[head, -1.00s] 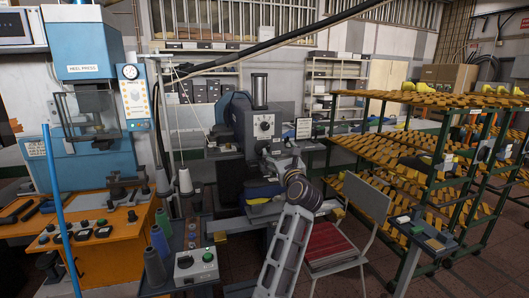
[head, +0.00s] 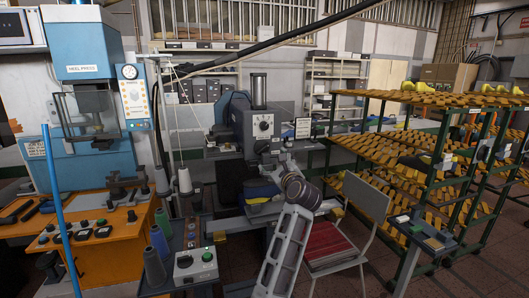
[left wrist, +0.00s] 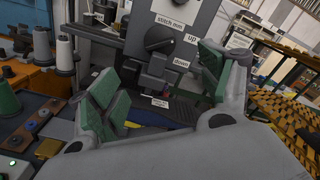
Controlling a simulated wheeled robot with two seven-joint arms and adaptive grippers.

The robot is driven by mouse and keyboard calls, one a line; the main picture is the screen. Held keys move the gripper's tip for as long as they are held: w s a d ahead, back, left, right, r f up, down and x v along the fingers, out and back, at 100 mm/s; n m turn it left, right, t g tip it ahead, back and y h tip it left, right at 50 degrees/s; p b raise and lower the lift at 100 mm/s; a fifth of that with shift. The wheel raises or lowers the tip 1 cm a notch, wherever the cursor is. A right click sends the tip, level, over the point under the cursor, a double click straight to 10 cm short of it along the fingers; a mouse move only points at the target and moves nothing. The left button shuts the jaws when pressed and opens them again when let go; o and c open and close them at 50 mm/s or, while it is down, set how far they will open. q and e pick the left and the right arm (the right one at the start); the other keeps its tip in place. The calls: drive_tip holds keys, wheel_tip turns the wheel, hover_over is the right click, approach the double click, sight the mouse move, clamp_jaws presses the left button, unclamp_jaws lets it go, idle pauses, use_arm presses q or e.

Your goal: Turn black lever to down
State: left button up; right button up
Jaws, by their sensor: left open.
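The black lever (left wrist: 160,38) is a dark knob with a short handle on the grey front of a sewing machine (left wrist: 200,18). It sits beside labels reading "up" and "down", with "stitch mm" above it. The handle's exact angle is hard to tell. My left gripper (left wrist: 158,84) is open, with green-padded fingers spread left and right below the lever, and nothing is between them. In the head view, my left gripper (head: 277,160) is small and dark in front of the machine (head: 258,122). My right gripper is not in view.
A blue heel press (head: 85,45) stands on an orange bench (head: 105,255) at left. Thread cones (head: 160,242) and a control box (head: 196,265) stand near the machine.

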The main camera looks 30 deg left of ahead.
sight(264, 149)
use_arm(q)
drive_tip(key=p+x, duration=0.2)
drive_tip(key=x, duration=0.9)
drive_tip(key=shift+r+p, duration=0.1)
drive_tip(key=shift+p, duration=0.25)
drive_tip(key=shift+x, duration=1.3)
drive_tip(key=c, duration=1)
